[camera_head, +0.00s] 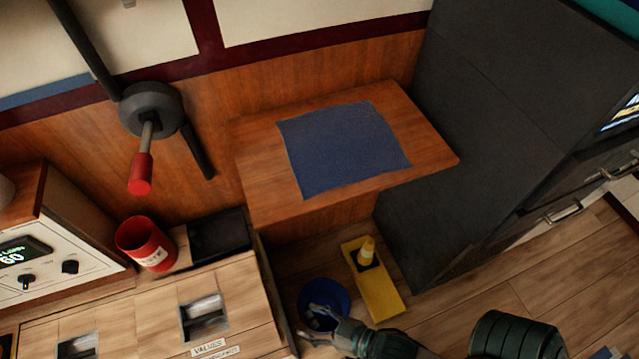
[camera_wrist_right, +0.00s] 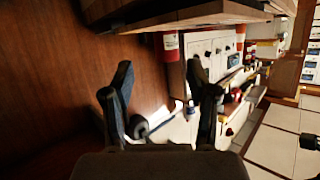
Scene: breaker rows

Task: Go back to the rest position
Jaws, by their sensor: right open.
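My right gripper (camera_head: 312,324) is at the bottom of the head view, with its arm coming in from the lower right. Its fingers are apart and overlap the view of a blue bucket (camera_head: 336,291) on the floor; I cannot tell the height between them. In the right wrist view the two dark fingers of my right gripper (camera_wrist_right: 160,85) stand wide apart with nothing held between them. My left gripper is in neither view.
A wooden shelf (camera_head: 257,200) with a blue mat (camera_head: 345,148) is ahead. A dark cabinet (camera_head: 480,110) stands right. A yellow floor piece (camera_head: 382,298) is beside the bucket. A red cup (camera_head: 146,243) and red-handled lever (camera_head: 141,173) are left, above a wooden counter (camera_head: 140,305).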

